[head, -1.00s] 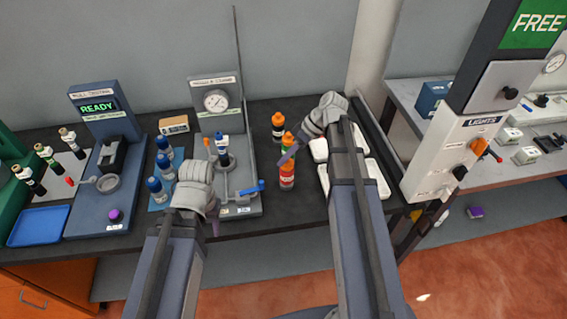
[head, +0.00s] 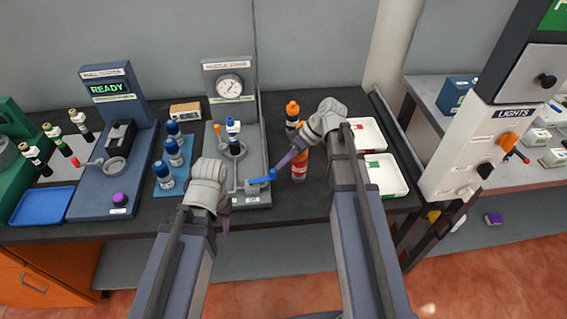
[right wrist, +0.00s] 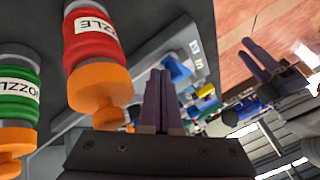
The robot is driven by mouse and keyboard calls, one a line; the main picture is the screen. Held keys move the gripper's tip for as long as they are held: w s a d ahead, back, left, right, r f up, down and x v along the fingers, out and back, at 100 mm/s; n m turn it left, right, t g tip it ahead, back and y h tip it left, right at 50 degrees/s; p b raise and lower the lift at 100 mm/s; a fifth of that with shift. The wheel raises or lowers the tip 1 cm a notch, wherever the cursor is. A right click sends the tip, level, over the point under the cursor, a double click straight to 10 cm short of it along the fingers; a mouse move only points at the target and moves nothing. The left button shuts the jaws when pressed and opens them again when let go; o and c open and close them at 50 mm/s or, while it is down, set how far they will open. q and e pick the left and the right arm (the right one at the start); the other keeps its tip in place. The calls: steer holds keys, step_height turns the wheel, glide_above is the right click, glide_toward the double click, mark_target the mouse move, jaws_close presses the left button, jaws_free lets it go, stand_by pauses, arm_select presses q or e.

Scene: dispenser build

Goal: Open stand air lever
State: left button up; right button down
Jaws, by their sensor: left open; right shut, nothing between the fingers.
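The stand (head: 230,95) with a round gauge stands at the middle of the bench. Its blue air lever (head: 262,178) sticks out to the right at the stand's front, and a blue part shows beyond my fingers in the right wrist view (right wrist: 177,68). My right gripper (head: 278,172) is shut and empty, its purple tips close to the lever's right end; I cannot tell whether they touch. Its shut fingers also show in the right wrist view (right wrist: 160,78). My left gripper (head: 224,222) hangs in front of the stand, mostly hidden by its wrist; its fingers look open and empty in the right wrist view (right wrist: 262,60).
White trays (head: 385,175) lie further right. Blue-capped bottles (head: 166,178) stand left of the stand.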

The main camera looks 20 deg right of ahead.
steer(key=shift+s+m+t, duration=0.7)
steer(key=shift+s+m, duration=0.4)
steer(key=shift+s, duration=0.15)
steer(key=shift+s+d, duration=0.1)
steer(key=shift+s, duration=0.5)
steer(key=shift+r, duration=0.15)
